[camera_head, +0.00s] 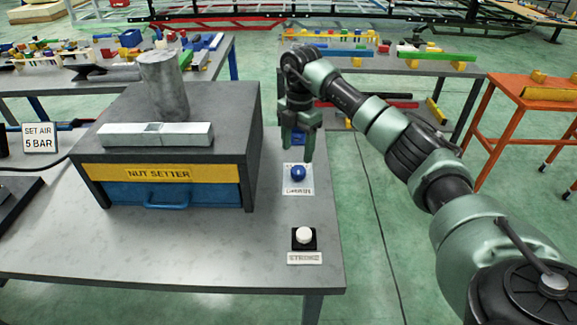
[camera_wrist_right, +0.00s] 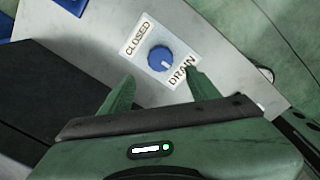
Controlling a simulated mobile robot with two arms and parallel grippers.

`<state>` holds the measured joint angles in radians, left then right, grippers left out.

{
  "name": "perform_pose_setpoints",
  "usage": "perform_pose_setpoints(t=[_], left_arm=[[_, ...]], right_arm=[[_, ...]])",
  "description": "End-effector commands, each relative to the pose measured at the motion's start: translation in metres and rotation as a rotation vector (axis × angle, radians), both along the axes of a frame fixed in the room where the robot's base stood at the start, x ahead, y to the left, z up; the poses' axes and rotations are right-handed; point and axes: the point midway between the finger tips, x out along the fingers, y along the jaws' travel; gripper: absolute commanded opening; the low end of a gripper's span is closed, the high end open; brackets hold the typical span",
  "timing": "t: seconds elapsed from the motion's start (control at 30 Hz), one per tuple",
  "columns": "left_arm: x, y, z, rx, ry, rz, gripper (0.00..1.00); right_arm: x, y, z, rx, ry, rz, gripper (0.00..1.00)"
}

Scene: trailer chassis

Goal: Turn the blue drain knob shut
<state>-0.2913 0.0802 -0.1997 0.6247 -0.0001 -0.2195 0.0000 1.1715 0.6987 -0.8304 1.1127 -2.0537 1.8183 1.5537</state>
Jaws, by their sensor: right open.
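The blue drain knob (camera_head: 298,173) sits on a white label plate (camera_head: 299,188) near the right edge of the grey table. In the right wrist view the knob (camera_wrist_right: 161,58) is round, with a pale mark on its rim toward the word DRAIN; CLOSED is written on the other side. My right gripper (camera_head: 297,155) points down, just behind and above the knob in the head view. In the wrist view its two fingers (camera_wrist_right: 152,85) are apart and empty, with the knob beyond their tips. My left gripper is not in view.
The dark NUT SETTER box (camera_head: 218,130) with a blue drawer (camera_head: 215,194) stands left of the knob. A white STROKE button (camera_head: 303,236) is in front. Another blue item (camera_head: 298,138) is partly hidden behind my gripper. The table front is clear.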

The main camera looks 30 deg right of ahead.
Motion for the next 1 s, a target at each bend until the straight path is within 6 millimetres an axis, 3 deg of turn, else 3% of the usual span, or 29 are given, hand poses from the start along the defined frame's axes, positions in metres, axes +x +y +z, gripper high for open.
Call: perform_pose_setpoints(t=[0.17, 0.6, 0.97, 1.0], left_arm=[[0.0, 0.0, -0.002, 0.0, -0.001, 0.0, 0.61], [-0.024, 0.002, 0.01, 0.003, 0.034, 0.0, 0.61], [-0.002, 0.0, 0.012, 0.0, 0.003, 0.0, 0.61], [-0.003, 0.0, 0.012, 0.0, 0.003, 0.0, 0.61]], right_arm=[[-0.003, -0.008, -0.011, -0.02, 0.017, -0.021, 0.61], [-0.003, -0.006, -0.072, -0.016, 0.015, -0.018, 0.61], [-0.003, -0.007, -0.08, -0.017, 0.012, -0.018, 0.61], [-0.003, -0.007, -0.079, -0.017, 0.012, -0.018, 0.5]])
